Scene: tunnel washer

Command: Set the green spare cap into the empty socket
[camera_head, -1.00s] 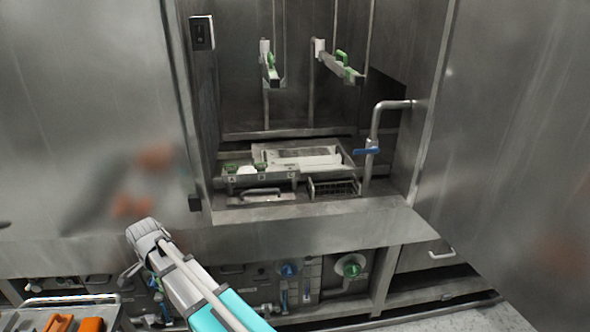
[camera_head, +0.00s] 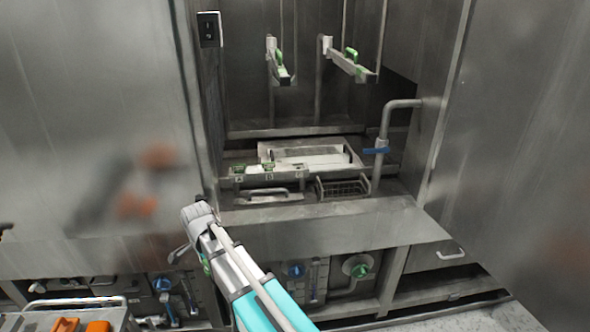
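Two small green pieces, a left one (camera_head: 239,169) and a right one (camera_head: 269,164), sit on a metal rail (camera_head: 285,172) low in the open washer chamber. Either could be the green spare cap; they are too small to tell. The two spray arms above, left (camera_head: 279,66) and right (camera_head: 343,62), also carry green parts. I cannot make out the empty socket. My arm reaches up from the bottom, and its grey end (camera_head: 198,217) is in front of the chamber's lower left corner, apart from the green pieces. Whether my gripper's fingers are open or shut does not show.
A pipe with a blue lever (camera_head: 375,150) stands at the chamber's right. A wire basket (camera_head: 343,187) and a handled metal piece (camera_head: 268,196) lie inside the front sill (camera_head: 325,222). Valves with blue (camera_head: 296,270) and green (camera_head: 361,271) knobs are below. Orange pieces (camera_head: 98,326) lie bottom left.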

